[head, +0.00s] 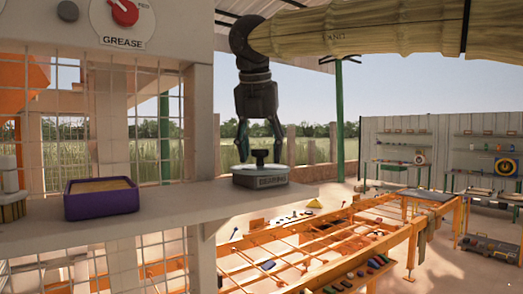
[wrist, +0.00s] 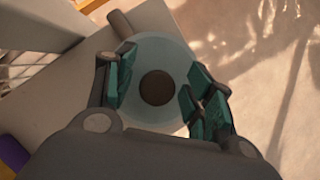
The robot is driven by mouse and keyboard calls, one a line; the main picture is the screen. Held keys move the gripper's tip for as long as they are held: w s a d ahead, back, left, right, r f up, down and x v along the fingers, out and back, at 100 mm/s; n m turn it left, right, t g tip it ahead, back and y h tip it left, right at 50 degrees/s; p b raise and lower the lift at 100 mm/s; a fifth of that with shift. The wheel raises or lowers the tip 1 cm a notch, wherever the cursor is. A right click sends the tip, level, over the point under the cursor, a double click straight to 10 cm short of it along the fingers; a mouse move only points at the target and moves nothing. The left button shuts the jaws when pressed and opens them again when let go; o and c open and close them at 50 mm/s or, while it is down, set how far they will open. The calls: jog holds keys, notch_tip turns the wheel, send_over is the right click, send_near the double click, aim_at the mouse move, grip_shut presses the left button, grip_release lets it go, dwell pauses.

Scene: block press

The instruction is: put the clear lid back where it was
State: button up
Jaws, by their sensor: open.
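The clear lid (wrist: 182,67) is a round, see-through disc with a dark knob (wrist: 157,88) at its middle. In the head view the knob (head: 259,156) stands up on top of a low round grey base (head: 260,178) labelled "BEARING", near the right end of a shelf. The lid lies flat there. My gripper (head: 259,150) points down from above with its teal fingers open on either side of the knob. In the wrist view the fingers (wrist: 157,92) also stand apart, with the knob between them and gaps on both sides.
The pale shelf (head: 170,205) carries a purple tray (head: 101,200) of tan material at the left. A mesh panel and post stand behind the shelf. A red "GREASE" knob (head: 124,12) is on the panel above. Open space lies right of the shelf end, over orange-framed benches.

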aim_at(256, 169)
jog(key=b+v, duration=0.2)
jog(key=v, duration=0.9)
jog(key=shift+s+r, duration=0.2)
jog(key=shift+r, duration=0.15)
jog(key=shift+a, duration=0.1)
